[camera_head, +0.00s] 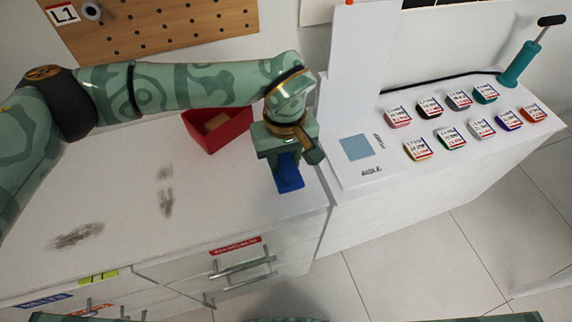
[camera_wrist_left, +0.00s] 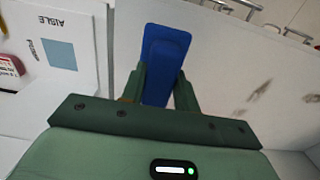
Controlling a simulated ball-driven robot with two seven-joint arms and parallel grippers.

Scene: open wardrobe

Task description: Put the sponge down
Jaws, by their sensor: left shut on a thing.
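A blue sponge (camera_head: 288,174) is held in my left gripper (camera_head: 285,158), over the right end of the white counter top (camera_head: 245,195). In the left wrist view the sponge (camera_wrist_left: 162,55) sits between the two green fingers of the left gripper (camera_wrist_left: 158,88), which are shut on it. The sponge is at or just above the counter surface; I cannot tell whether it touches. Part of it is hidden by the gripper in the head view. My right gripper is not in view.
A red box (camera_head: 222,133) with a tan item inside stands left of the gripper. Dark smudges (camera_head: 78,236) mark the counter's left part. A white upright panel (camera_head: 345,80) rises on the right, beside a second counter with several labelled round containers (camera_head: 449,138) and a teal pump (camera_head: 522,63).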

